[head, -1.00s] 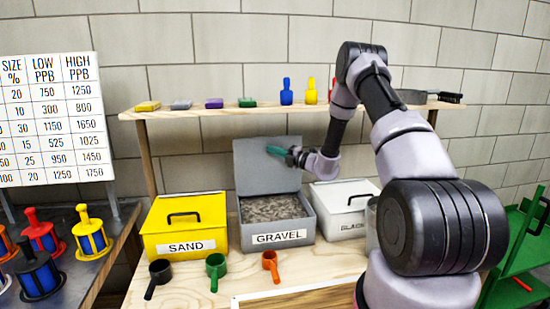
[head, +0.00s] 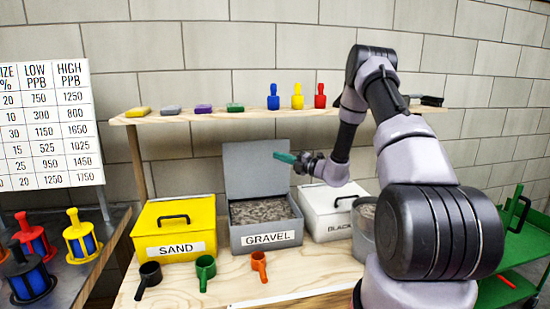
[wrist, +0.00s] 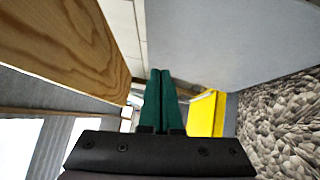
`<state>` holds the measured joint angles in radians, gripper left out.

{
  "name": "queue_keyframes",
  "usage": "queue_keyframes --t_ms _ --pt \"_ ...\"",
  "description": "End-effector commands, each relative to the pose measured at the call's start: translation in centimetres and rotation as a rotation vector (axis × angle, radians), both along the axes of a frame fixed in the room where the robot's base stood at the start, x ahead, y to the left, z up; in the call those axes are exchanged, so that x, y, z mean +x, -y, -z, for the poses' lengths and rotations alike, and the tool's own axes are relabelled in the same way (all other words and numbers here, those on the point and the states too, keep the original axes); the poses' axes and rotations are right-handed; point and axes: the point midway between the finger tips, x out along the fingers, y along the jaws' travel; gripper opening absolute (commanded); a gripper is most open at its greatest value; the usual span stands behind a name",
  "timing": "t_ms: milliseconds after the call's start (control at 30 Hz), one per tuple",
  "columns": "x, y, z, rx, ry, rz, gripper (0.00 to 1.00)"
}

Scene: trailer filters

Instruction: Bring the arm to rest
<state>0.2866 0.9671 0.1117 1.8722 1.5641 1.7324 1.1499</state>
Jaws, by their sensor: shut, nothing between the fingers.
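My gripper (head: 277,156) has green fingers and is shut and empty. In the head view it is in front of the raised lid (head: 252,166) of the grey gravel box (head: 268,237), near the lid's right edge. In the wrist view its fingers (wrist: 160,85) lie together, with nothing between them. The gravel (wrist: 285,120) shows to their right there. I cannot tell whether the fingers touch the lid. My arm bends up and then down from the right side of the head view.
A wooden shelf (head: 190,115) with small blocks and bottles runs above the boxes. The yellow sand box (head: 165,238) stands left and a white box (head: 325,222) right, both closed. Black (head: 150,274), green (head: 205,264) and orange (head: 259,262) scoops lie in front. A green cart (head: 520,245) stands right.

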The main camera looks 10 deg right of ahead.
Motion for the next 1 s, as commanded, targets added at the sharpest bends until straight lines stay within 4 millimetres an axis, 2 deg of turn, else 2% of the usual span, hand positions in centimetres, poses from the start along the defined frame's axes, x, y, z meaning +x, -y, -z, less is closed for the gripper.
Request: queue_keyframes --t_ms 67,167,267,367,500,700,867,1000 --pt "-0.2 0.2 -0.2 -0.003 0.003 -0.004 0.0" --pt "-0.8 -0.5 -1.5 -0.046 0.035 -0.035 0.0" --pt "-2.4 -2.3 -4.5 -0.155 0.117 -0.114 0.0" --pt "-5.2 -4.7 -8.4 -0.32 0.247 -0.228 0.0" --pt "-10.3 -7.5 -13.0 -0.575 0.463 -0.398 0.0" --pt "-18.2 -9.3 -17.4 -0.926 0.795 -0.627 0.0" --pt "-24.4 -9.1 -19.8 -1.198 1.078 -0.803 0.0" --pt "-29.3 -7.9 -21.2 -1.43 1.329 -0.956 0.0"
